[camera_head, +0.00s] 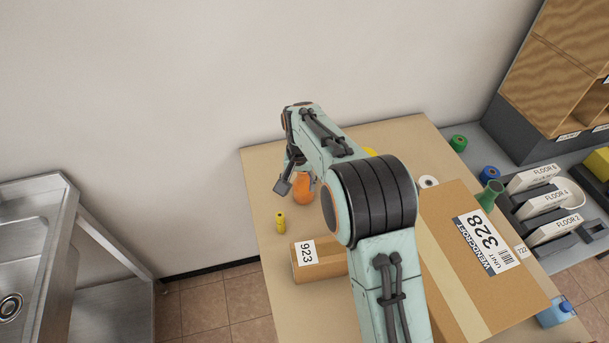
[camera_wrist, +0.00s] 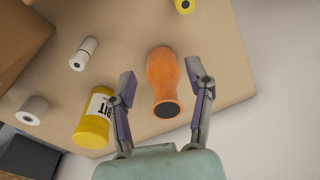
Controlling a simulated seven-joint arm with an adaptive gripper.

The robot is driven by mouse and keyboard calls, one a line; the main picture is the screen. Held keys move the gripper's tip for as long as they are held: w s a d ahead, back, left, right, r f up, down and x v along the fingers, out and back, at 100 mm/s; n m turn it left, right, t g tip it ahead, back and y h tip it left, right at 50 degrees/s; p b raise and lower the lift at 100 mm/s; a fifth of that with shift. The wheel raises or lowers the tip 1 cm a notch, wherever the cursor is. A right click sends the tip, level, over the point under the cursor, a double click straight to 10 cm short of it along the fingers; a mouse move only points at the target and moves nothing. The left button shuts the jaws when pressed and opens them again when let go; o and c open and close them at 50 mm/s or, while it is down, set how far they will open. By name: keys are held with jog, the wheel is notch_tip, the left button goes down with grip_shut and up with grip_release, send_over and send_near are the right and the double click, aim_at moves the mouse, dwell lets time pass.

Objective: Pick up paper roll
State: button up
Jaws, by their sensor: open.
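A white roll with a dark hole, which looks like the paper roll (camera_head: 428,181), stands near the back right of the table. It also shows at the left of the wrist view (camera_wrist: 33,108). A smaller white cylinder (camera_wrist: 83,53) is nearer the top there; I cannot tell whether it is paper too. My gripper (camera_wrist: 160,70) is open and empty, pointing down. An orange vase (camera_wrist: 165,78) appears between its fingers; I cannot tell how far below them it is. In the head view the vase (camera_head: 303,189) is beside my gripper (camera_head: 284,187).
A yellow bottle (camera_wrist: 92,126) stands between the vase and the white roll. A small yellow item (camera_head: 280,222), box 923 (camera_head: 321,262) and large box 328 (camera_head: 475,262) occupy the table (camera_head: 262,180). Its back left corner is clear. A sink (camera_head: 30,245) stands apart at left.

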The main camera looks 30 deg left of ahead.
aim_at(281, 222)
jog(key=shift+n+g+h, duration=0.4)
jog(key=shift+n, duration=0.2)
jog(key=s+f, duration=0.1)
jog(key=f, duration=0.1)
jog(key=s+a+f, duration=0.1)
jog(key=s, duration=0.1)
jog(key=s+a+f, duration=0.1)
jog(key=s+f, duration=0.1)
jog(key=shift+a+f, duration=0.2)
jog(key=shift+f, duration=0.1)
notch_tip(281, 222, down, 6)
jog(key=shift+w+r, duration=0.1)
jog(key=c, duration=0.9)
